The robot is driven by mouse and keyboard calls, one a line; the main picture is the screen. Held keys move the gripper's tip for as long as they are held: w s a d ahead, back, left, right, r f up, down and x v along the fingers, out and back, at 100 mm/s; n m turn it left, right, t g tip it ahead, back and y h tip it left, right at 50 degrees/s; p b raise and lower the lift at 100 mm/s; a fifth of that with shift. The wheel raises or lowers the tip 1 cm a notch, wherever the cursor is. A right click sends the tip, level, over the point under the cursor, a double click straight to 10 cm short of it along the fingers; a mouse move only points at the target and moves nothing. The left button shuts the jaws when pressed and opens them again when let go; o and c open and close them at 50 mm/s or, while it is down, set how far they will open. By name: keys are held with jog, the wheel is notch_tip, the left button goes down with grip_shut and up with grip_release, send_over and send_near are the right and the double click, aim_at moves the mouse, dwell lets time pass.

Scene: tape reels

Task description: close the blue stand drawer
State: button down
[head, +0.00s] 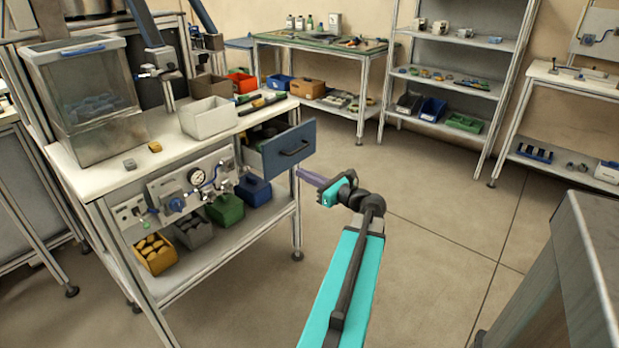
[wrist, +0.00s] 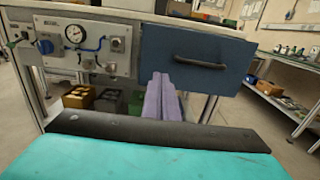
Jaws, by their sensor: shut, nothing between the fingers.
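The blue stand drawer (head: 282,150) sticks out of the right end of the white-topped stand (head: 165,150), pulled open, with dark items showing inside it. Its front faces me in the wrist view (wrist: 195,62), with a dark bar handle (wrist: 200,63) across it. My gripper (head: 300,172) is shut and empty, its purple fingers pointing at the stand from just right of and slightly below the drawer front. In the wrist view the fingers (wrist: 160,80) reach up to the lower left part of the drawer front. I cannot tell whether they touch it.
A clear bin (head: 85,90) and a white box (head: 208,118) stand on the stand top. A gauge panel (head: 185,185) is left of the drawer, with several coloured bins on the shelf below. Floor to the right is clear; a grey surface (head: 580,240) is at the right edge.

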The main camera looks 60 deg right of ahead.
aim_at(275, 161)
jog(key=x, duration=1)
jog(key=shift+w, duration=0.35)
jog(key=shift+d, duration=0.1)
